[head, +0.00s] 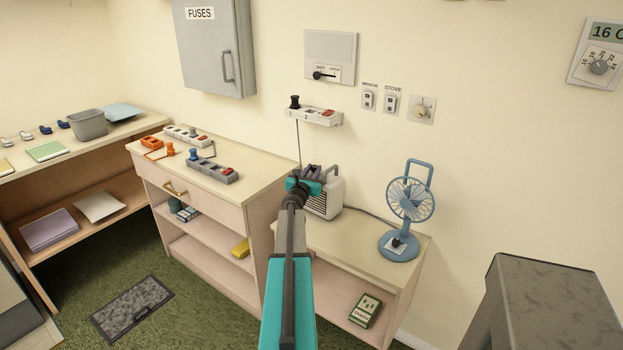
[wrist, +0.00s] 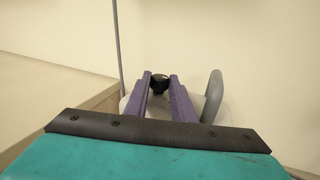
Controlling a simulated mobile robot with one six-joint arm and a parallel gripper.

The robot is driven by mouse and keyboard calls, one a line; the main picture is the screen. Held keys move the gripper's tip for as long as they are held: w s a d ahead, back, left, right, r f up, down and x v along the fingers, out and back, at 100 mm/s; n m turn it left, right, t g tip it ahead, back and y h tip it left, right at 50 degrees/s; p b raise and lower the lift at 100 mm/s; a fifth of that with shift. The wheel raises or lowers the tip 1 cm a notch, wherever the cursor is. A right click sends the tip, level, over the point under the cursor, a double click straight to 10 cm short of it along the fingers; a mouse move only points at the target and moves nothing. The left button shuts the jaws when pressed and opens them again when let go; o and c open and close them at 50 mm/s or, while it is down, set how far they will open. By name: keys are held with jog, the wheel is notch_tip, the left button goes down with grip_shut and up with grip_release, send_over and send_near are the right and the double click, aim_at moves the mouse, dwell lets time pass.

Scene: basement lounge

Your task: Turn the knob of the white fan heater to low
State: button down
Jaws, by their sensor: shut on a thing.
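The white fan heater (head: 325,203) stands on the low cabinet near the wall, with a dark grille on its front and a grey handle on its right. My gripper (head: 312,172) reaches over its top from the front left. In the wrist view, my purple fingers (wrist: 160,86) are shut on the heater's black knob (wrist: 160,81), one finger on each side. The heater's grey handle (wrist: 213,98) stands just right of the fingers. The knob's pointer and the setting marks cannot be made out. In the head view my gripper hides the knob.
A blue fan (head: 410,205) stands right of the heater on the low cabinet (head: 345,248). A higher cabinet (head: 255,178) with power strips is on the left. A wall power strip (head: 316,117) hangs above the heater, its cord running down behind my gripper.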

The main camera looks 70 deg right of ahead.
jog(key=shift+s+f+n+t+y+b, duration=0.15)
jog(key=shift+n+t+b, duration=0.55)
jog(key=shift+b, duration=1.55)
jog(key=shift+s+f+n+t+y+b, duration=0.15)
jog(key=shift+n+t+b, duration=0.25)
jog(key=shift+t+b, duration=1.2)
jog(key=shift+r+n+b, duration=0.3)
jog(key=shift+r+b, duration=0.05)
jog(key=shift+b, duration=1.4)
jog(key=c, duration=1.5)
grip_release()
jog(key=shift+a, duration=0.1)
